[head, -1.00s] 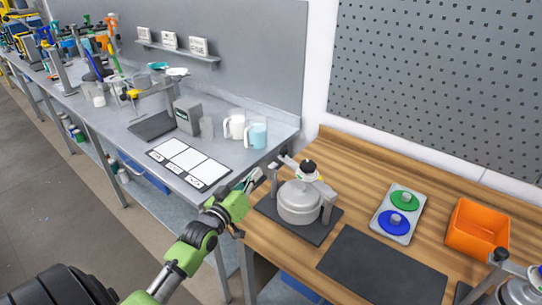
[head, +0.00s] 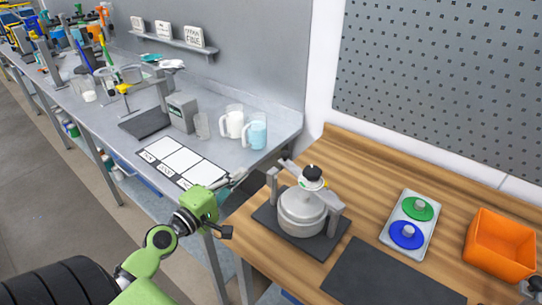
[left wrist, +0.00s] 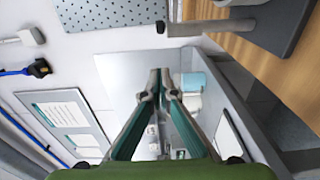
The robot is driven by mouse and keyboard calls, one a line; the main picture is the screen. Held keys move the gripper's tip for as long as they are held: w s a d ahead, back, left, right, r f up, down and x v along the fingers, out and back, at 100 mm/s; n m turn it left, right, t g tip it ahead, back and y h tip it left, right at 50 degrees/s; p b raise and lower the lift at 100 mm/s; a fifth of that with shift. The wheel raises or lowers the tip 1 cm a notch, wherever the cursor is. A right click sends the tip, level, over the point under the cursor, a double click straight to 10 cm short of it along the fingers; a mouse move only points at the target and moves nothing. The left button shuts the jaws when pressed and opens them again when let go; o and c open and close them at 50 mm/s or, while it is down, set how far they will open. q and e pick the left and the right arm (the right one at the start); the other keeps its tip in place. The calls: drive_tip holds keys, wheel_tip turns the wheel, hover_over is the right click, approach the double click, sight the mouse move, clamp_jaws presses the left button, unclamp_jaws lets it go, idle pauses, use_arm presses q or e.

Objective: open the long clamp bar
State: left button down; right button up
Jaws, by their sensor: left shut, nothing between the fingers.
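A silver drum (head: 301,215) stands on a dark mat on the wooden bench, between upright posts. A grey clamp bar (head: 292,169) runs across its top, with a black knob (head: 312,173) near the middle. My left gripper (head: 240,176) is left of the drum, apart from it, beyond the bench's left edge. In the left wrist view my left gripper (left wrist: 167,82) is shut and empty. That view also shows a grey post (left wrist: 212,27) with a dark end, rising from a dark mat; the drum itself is not seen there.
Right of the drum lie a dark flat mat (head: 385,277), a tray with green and blue discs (head: 409,222) and an orange bin (head: 500,245). A grey bench on the left holds a white mug (head: 233,122) and a light blue mug (head: 256,133).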

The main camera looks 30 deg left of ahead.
sight(286, 151)
use_arm(q)
drive_tip(key=w+d+p, duration=0.3)
drive_tip(key=w+p, duration=0.1)
drive_tip(key=w, duration=0.6)
drive_tip(key=shift+w, duration=0.3)
drive_tip(key=w+h+b, duration=0.1)
drive_tip(key=b, duration=0.1)
drive_tip(key=w+m+h+b, duration=0.1)
drive_tip(key=w+b, duration=0.1)
drive_tip(key=w+d+m+h+b, duration=0.1)
drive_tip(key=b, duration=0.2)
drive_tip(key=shift+w+f+g+h, duration=0.3)
drive_tip(key=shift+w+f+h, duration=0.05)
drive_tip(key=shift+f+h, duration=0.05)
drive_tip(key=shift+w+d+m+b, duration=0.15)
drive_tip(key=shift+w+m+b, duration=0.05)
drive_tip(key=shift+m+b, duration=0.15)
drive_tip(key=shift+w+d+r+h+b, duration=0.15)
drive_tip(key=shift+w+r+h+b, duration=0.15)
drive_tip(key=shift+h, duration=0.1)
